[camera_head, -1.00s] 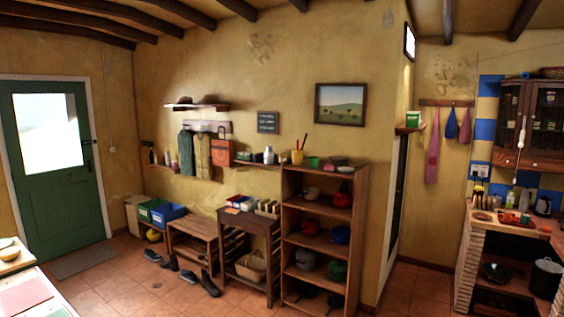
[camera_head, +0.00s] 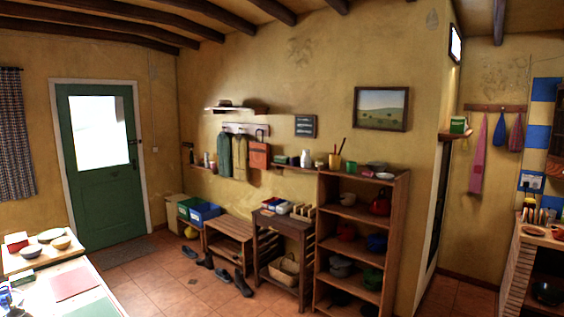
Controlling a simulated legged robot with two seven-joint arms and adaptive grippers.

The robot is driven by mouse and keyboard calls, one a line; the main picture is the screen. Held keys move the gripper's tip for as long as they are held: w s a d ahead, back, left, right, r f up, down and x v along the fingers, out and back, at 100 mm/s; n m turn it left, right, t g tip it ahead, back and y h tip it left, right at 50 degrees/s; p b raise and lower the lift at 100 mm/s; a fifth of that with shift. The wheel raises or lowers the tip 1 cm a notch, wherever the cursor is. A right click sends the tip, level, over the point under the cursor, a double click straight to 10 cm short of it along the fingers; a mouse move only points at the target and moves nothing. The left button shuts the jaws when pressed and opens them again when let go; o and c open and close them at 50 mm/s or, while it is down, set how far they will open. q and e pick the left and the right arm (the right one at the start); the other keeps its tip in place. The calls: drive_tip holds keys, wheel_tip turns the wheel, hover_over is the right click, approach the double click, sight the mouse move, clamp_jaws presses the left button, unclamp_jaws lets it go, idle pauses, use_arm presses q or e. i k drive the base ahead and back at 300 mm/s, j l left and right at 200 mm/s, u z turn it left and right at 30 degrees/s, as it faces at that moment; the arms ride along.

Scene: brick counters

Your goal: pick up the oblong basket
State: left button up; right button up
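The oblong basket is most likely the tan wicker basket (camera_head: 285,268) with a handle. It sits on the low shelf of the small dark wooden stand (camera_head: 291,231), left of the tall wooden shelf unit. The stand's legs and top frame it. It is across the room from me. Neither of my grippers is in view.
The tall shelf unit (camera_head: 362,240) holds pots and bowls. A slatted bench (camera_head: 229,244) with shoes (camera_head: 243,284) before it stands left of the stand. A counter (camera_head: 72,285) fills the lower left. Tiled floor (camera_head: 165,283) is open between counter and bench.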

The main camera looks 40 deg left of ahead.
sight(284, 270)
drive_tip(key=u, duration=1.3)
drive_tip(key=i, duration=1.4)
